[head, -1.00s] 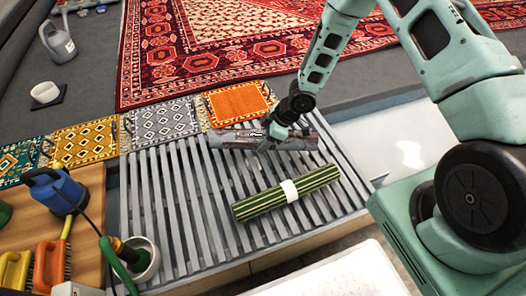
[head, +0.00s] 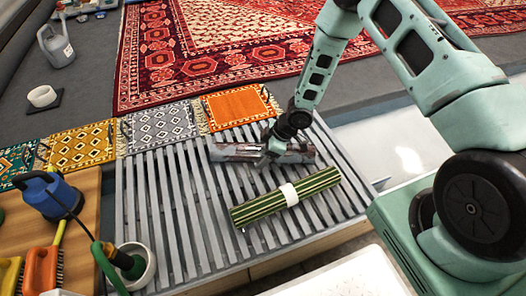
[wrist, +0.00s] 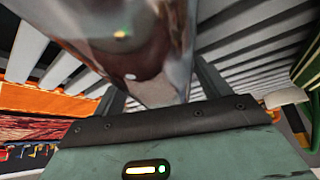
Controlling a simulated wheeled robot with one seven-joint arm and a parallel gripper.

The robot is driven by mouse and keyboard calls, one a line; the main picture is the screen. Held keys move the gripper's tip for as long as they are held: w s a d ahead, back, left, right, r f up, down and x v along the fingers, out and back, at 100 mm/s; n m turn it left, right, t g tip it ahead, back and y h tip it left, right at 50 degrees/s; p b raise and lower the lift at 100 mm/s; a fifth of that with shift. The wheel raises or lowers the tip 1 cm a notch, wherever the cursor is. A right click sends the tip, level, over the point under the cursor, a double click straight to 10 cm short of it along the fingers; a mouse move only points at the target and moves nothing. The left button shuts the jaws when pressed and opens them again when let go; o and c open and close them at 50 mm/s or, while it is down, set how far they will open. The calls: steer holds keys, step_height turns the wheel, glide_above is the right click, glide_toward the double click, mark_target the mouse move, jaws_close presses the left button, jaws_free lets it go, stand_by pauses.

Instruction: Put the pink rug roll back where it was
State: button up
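The pink rug roll (head: 298,153), mottled grey-pink and brownish, lies crosswise at the slatted rack (head: 160,215), behind the green striped roll (head: 318,182). My gripper (head: 272,157) comes down on its middle from above. In the wrist view the roll (wrist: 135,60) fills the space between my two fingers (wrist: 158,100), which stand on either side of it. The fingers look closed on it, though the contact itself is mostly hidden. I cannot tell whether the roll touches the slats or hangs just above them.
The green roll with a white band lies close in front. Small rugs, including an orange one (head: 238,107), line the rack's back edge. A wooden table with a blue pump (head: 55,195) and brushes stands at left. A white basin (head: 400,150) is at right. Left slats are clear.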

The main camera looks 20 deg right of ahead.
steer(key=p+v, duration=0.5)
steer(key=v, duration=0.7)
steer(key=shift+a+r, duration=0.1)
steer(key=shift+a, duration=0.05)
steer(key=shift+r, duration=0.3)
steer(key=s+a+r+m+h, duration=0.2)
steer(key=s+a+r, duration=0.15)
steer(key=r, duration=0.55)
steer(key=s+a+r+m+h, duration=0.1)
steer(key=s+a+r+h, duration=0.2)
steer(key=r, duration=0.6)
steer(key=s+a+r+m+g, duration=0.1)
steer(key=s+r, duration=0.4)
steer(key=s, duration=0.5)
steer(key=s+a+r+m+g, duration=0.1)
steer(key=s+a+r, duration=0.3)
steer(key=s, duration=0.6)
steer(key=shift+s+r+m, duration=0.2)
steer(key=shift+r+m, duration=0.2)
steer(key=shift+r, duration=0.25)
steer(key=shift+r, duration=0.1)
